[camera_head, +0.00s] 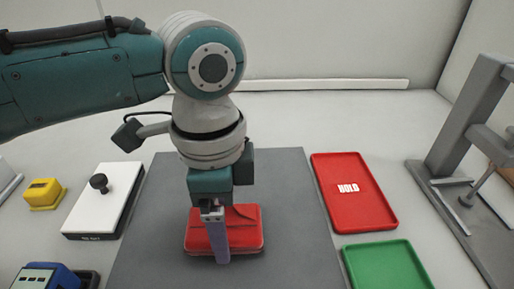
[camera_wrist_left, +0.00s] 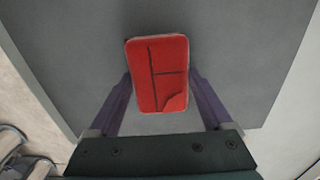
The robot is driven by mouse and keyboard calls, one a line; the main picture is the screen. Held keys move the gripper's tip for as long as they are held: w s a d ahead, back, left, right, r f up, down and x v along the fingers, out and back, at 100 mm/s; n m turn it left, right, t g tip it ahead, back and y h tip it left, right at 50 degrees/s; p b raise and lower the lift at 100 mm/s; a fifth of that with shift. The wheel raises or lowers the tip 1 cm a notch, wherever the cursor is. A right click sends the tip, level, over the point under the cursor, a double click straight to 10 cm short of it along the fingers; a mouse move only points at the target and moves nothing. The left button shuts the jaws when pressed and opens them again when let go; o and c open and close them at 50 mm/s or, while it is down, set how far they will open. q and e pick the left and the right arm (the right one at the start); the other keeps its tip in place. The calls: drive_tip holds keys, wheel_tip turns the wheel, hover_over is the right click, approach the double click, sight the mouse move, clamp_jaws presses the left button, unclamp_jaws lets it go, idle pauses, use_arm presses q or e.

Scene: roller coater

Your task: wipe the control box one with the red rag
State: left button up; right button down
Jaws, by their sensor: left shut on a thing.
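The red rag (camera_head: 247,226) is a folded red pad with creases and one turned corner, over the dark grey mat (camera_head: 285,190). My left gripper (camera_head: 216,238) comes down on it and is shut on it. In the left wrist view the red rag (camera_wrist_left: 157,70) lies between the two purple fingers of my left gripper (camera_wrist_left: 160,92). I cannot tell whether it touches the mat. No readable label marks control box one. A blue unit with pale buttons (camera_head: 43,275) is cut off at the lower left. My right gripper is not in view.
A white and black block with a black knob (camera_head: 108,201) and a small yellow object (camera_head: 43,192) stand at left. A red tray marked HOLD (camera_head: 355,207) and a green tray (camera_head: 388,270) lie at right. A grey metal frame (camera_head: 453,165) stands farther right. The mat's right side is clear.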

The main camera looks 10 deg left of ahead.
use_arm(q)
drive_tip(key=shift+f, duration=0.25)
drive_tip(key=shift+f, duration=0.2)
drive_tip(key=shift+f, duration=0.15)
drive_tip(key=o, duration=1)
